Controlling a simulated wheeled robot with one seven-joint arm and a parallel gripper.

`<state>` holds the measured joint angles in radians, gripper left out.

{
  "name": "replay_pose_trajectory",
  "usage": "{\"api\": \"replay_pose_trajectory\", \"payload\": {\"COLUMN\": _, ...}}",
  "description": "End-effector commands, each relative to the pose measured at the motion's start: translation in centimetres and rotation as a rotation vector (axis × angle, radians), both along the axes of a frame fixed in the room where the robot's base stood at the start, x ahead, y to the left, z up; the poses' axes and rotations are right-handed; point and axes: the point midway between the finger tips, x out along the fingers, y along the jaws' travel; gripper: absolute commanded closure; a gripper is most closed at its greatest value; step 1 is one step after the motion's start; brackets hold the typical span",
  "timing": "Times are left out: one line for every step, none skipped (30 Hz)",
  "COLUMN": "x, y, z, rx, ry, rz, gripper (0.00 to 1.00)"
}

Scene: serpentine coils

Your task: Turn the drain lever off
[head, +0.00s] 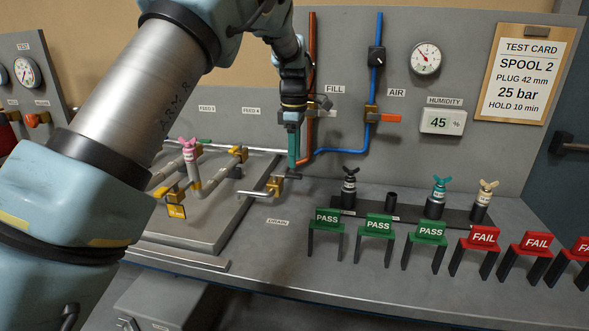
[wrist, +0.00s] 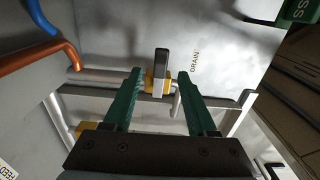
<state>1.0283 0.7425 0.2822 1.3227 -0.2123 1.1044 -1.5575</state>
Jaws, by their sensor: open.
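The drain valve has a yellow body (head: 274,184) with a dark lever, at the end of a pipe near the DRAIN label (head: 278,222). In the wrist view the grey-black lever (wrist: 161,66) stands up from the yellow body (wrist: 157,84), near the DRAIN label (wrist: 195,60). My gripper (head: 293,160) has green fingers and hangs just above the valve in the head view. In the wrist view my gripper (wrist: 160,85) is open, with the lever seen between its two fingers and a gap on each side. Contact with the lever is not visible.
Orange (head: 309,90) and blue (head: 376,80) pipes run down the back panel behind my gripper. The pipe rig with a pink-handled plug (head: 189,150) stands left. Plugs in a dark rack (head: 415,211) and PASS (head: 327,218) and FAIL (head: 479,240) tags stand right.

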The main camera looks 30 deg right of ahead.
Motion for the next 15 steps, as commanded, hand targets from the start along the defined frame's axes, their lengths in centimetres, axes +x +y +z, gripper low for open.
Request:
{"api": "replay_pose_trajectory", "payload": {"x": 0.0, "y": -0.1, "z": 0.9, "rx": -0.003, "ry": -0.004, "rz": -0.001, "gripper": 0.43}}
{"api": "replay_pose_trajectory", "payload": {"x": 0.0, "y": 0.0, "z": 1.5, "rx": -0.003, "ry": -0.003, "rz": -0.001, "gripper": 0.43}}
{"api": "replay_pose_trajectory", "payload": {"x": 0.1, "y": -0.1, "z": 2.3, "rx": -0.003, "ry": -0.004, "rz": -0.001, "gripper": 0.43}}
{"api": "replay_pose_trajectory", "payload": {"x": 0.0, "y": -0.1, "z": 2.9, "rx": -0.003, "ry": -0.003, "rz": -0.001, "gripper": 0.43}}
{"api": "replay_pose_trajectory", "payload": {"x": 0.0, "y": -0.1, "z": 3.4, "rx": -0.003, "ry": -0.004, "rz": -0.001, "gripper": 0.43}}
{"api": "replay_pose_trajectory", "payload": {"x": 0.0, "y": 0.0, "z": 4.1, "rx": -0.003, "ry": -0.003, "rz": 0.0, "gripper": 0.43}}
{"api": "replay_pose_trajectory", "payload": {"x": 0.0, "y": 0.0, "z": 4.5, "rx": -0.003, "ry": -0.003, "rz": 0.0, "gripper": 0.43}}
{"api": "replay_pose_trajectory", "payload": {"x": 0.0, "y": 0.0, "z": 4.9, "rx": -0.001, "ry": -0.001, "rz": 0.0, "gripper": 0.43}}
{"api": "replay_pose_trajectory", "payload": {"x": 0.0, "y": 0.0, "z": 5.3, "rx": -0.002, "ry": -0.002, "rz": 0.0, "gripper": 0.43}}
{"api": "replay_pose_trajectory", "payload": {"x": 0.0, "y": 0.0, "z": 5.6, "rx": -0.002, "ry": -0.002, "rz": 0.001, "gripper": 0.43}}
{"api": "replay_pose_trajectory", "payload": {"x": 0.0, "y": 0.0, "z": 5.9, "rx": -0.001, "ry": -0.001, "rz": 0.001, "gripper": 0.43}}
{"api": "replay_pose_trajectory", "payload": {"x": 0.0, "y": 0.0, "z": 6.1, "rx": -0.001, "ry": -0.001, "rz": 0.001, "gripper": 0.43}}
{"api": "replay_pose_trajectory", "payload": {"x": 0.0, "y": 0.0, "z": 6.3, "rx": -0.001, "ry": -0.001, "rz": 0.001, "gripper": 0.43}}
{"api": "replay_pose_trajectory", "payload": {"x": 0.0, "y": 0.0, "z": 6.4, "rx": -0.001, "ry": -0.001, "rz": 0.001, "gripper": 0.43}}
{"api": "replay_pose_trajectory", "payload": {"x": 0.0, "y": 0.0, "z": 6.5, "rx": -0.001, "ry": -0.001, "rz": 0.001, "gripper": 0.43}}
